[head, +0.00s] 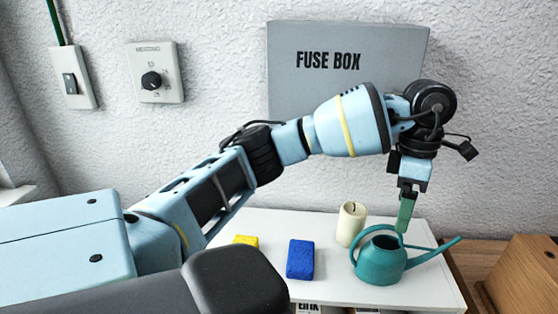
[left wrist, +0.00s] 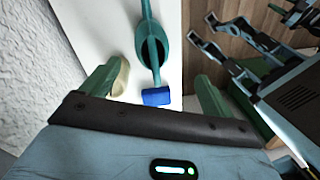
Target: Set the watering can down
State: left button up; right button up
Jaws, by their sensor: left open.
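The teal watering can (head: 380,265) stands upright on the white shelf top (head: 430,290), its spout pointing right in the head view. My left gripper (head: 405,212) points down just above the can's handle, its green fingertips overlapping the handle's top in the picture. In the left wrist view the green fingers (left wrist: 155,88) are spread wide. The can (left wrist: 152,48) and its handle lie between them, with clear gaps on both sides. The gripper is open and holds nothing.
A cream candle (head: 350,224) stands close behind the can on its left. A blue block (head: 300,260) and a yellow block (head: 246,241) lie further left. A wooden box (head: 525,278) is at the right. A grey fuse box (head: 345,60) hangs on the wall behind.

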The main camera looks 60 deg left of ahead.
pick_arm(q)
jog(key=s+d+f+g+h, duration=0.1)
jog(key=s+d+f+h, duration=0.15)
jog(key=d, duration=0.25)
jog(key=s+d+f+m+g+h, duration=0.1)
jog(key=s+d+f+h, duration=0.1)
jog(key=d+f, duration=0.3)
jog(key=s+d+f+g+h, duration=0.1)
jog(key=s+d+f+h, duration=0.15)
jog(key=d, duration=0.35)
jog(key=s+d+r+n+t+h, duration=0.35)
jog(key=s+d+n+h, duration=0.55)
jog(key=h, duration=0.5)
jog(key=w+a+f+n+t+y, duration=0.1)
jog(key=a+f+n+t+y, duration=0.25)
jog(key=f+n+t, duration=0.4)
jog(key=w+a+f+n+t+y, duration=0.1)
jog(key=a+f+n+t+y, duration=0.3)
jog(key=n, duration=0.7)
jog(key=a+f+n+t+y, duration=0.3)
jog(key=f+n+t+y, duration=0.25)
jog(key=n, duration=0.45)
jog(key=s+a+f+n+g+y, duration=0.3)
jog(key=s+a+f+n+g, duration=0.1)
jog(key=s+f, duration=0.6)
jog(key=s+a+f+n+g+y, duration=0.4)
jog(key=s+f+n, duration=0.1)
jog(key=s+f, duration=0.5)
jog(key=shift+s+a+n, duration=0.35)
jog(key=shift+s, duration=0.4)
